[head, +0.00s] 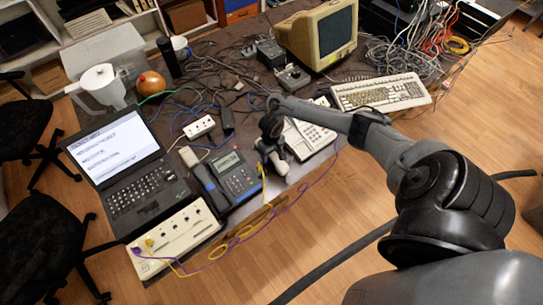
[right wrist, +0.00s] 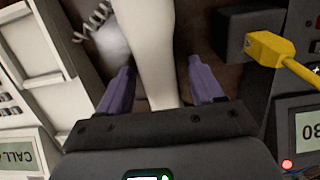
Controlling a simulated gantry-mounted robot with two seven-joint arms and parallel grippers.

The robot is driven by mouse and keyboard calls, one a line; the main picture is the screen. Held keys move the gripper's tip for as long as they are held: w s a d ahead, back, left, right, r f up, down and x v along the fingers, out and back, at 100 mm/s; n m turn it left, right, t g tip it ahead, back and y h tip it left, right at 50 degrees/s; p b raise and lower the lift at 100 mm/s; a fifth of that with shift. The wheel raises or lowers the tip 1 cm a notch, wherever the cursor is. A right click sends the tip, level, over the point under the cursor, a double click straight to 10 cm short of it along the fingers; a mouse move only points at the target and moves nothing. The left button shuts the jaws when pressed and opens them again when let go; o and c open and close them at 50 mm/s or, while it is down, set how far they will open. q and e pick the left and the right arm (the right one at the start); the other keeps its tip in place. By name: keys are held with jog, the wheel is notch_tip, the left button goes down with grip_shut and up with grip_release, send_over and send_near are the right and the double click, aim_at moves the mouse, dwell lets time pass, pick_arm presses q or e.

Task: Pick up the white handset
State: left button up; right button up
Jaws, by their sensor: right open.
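The white handset (right wrist: 150,45) runs lengthwise through the middle of the right wrist view. My right gripper (right wrist: 161,80) is open, with one purple finger on each side of it. Dark gaps show between the handset and both fingers, so the jaws are not shut on it. In the head view, my right gripper (head: 273,160) is low between the white desk phone (head: 310,136) and the dark desk phone (head: 228,178). There my wrist hides much of the handset. My left gripper is in neither view.
A yellow plug (right wrist: 268,48) and its cable are close to the right finger. A coiled cord (right wrist: 92,20) lies at the upper left.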

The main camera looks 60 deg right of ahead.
jog(key=c, duration=1.1)
jog(key=shift+c, duration=0.2)
jog(key=shift+r, duration=0.15)
